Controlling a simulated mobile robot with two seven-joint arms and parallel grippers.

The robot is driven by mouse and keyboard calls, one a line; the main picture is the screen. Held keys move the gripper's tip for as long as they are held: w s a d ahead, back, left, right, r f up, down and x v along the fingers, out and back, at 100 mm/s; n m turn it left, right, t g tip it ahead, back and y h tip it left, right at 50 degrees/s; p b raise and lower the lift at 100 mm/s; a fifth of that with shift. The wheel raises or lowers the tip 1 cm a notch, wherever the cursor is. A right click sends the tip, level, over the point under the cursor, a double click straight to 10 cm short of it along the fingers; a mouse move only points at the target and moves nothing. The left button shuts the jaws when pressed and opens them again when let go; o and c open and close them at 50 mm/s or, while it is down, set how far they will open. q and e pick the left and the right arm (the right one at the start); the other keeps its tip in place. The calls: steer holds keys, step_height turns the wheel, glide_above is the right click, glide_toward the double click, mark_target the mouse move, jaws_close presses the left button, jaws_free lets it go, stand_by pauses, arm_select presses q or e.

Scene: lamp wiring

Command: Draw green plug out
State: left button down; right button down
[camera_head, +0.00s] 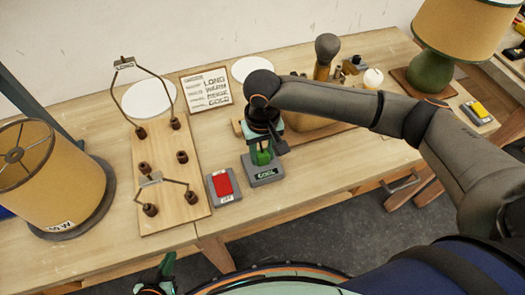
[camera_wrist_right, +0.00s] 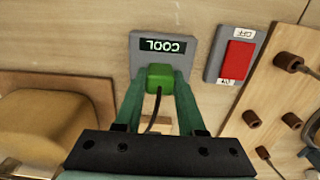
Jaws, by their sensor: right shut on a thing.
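The green plug (camera_wrist_right: 160,77) is a small green block with a dark cable. It is at the grey socket box (camera_wrist_right: 205,52) labelled COOL; I cannot tell how deep it sits. My right gripper (camera_wrist_right: 160,86) is shut on the plug, one finger on each side. In the head view the plug (camera_head: 262,158) shows partly below my right gripper (camera_head: 264,147), above the grey socket box (camera_head: 276,177). My left gripper (camera_head: 155,277) is at the bottom edge, away from the socket; its jaw opening is unclear.
A red switch (camera_head: 221,185) stands left of the socket box. Further left is a wooden board (camera_head: 160,215) with posts and wire frames, then a lampshade (camera_head: 50,180). A green-based lamp (camera_head: 430,73) and a yellow switch (camera_head: 478,109) are at the right. The table front edge is close.

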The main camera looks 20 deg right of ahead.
mark_target(263, 154)
steer(key=shift+r+p, duration=0.3)
steer(key=shift+p, duration=0.3)
steer(key=shift+r, duration=0.15)
stand_by(0.3)
steer(key=shift+r+p, duration=0.8)
steer(key=shift+p, duration=0.45)
steer(key=shift+r+p, duration=0.4)
steer(key=shift+p, duration=0.1)
steer(key=shift+r+p, duration=0.5)
steer(key=shift+r, duration=0.5)
